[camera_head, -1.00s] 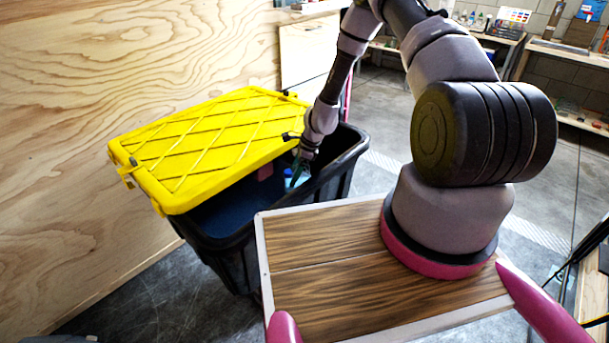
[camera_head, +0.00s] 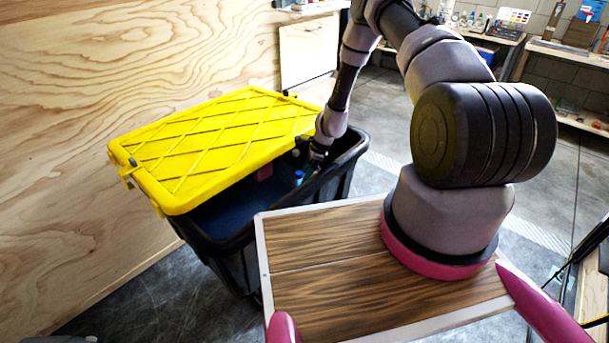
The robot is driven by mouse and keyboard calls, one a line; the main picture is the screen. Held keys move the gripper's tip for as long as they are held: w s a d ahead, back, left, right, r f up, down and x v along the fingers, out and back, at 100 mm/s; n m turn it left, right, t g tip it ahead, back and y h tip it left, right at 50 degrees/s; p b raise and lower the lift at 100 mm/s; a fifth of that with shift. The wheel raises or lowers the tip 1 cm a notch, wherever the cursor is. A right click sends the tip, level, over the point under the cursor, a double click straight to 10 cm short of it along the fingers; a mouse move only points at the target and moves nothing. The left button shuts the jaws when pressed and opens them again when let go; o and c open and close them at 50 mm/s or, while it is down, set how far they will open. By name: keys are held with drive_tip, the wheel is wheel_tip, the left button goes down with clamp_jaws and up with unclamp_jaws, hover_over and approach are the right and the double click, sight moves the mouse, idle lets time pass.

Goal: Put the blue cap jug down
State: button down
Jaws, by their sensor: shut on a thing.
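The blue cap jug shows only as a small blue cap (camera_head: 298,177) inside the black bin (camera_head: 352,157), near its right side. The jug's body is hidden by the bin wall and the shade. My gripper (camera_head: 309,168) reaches down into the open part of the bin, right beside the cap. It is shut on the jug, though the fingers are small and dark and their contact is hard to make out.
A yellow lid (camera_head: 215,140) lies askew over the back and left of the bin. A small reddish thing (camera_head: 264,172) shows inside under the lid's edge. A plywood wall (camera_head: 60,120) stands at left. Workbenches (camera_head: 570,55) are at the back right, with open floor before them.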

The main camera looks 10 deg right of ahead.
unclamp_jaws()
drive_tip(key=v, duration=1.2)
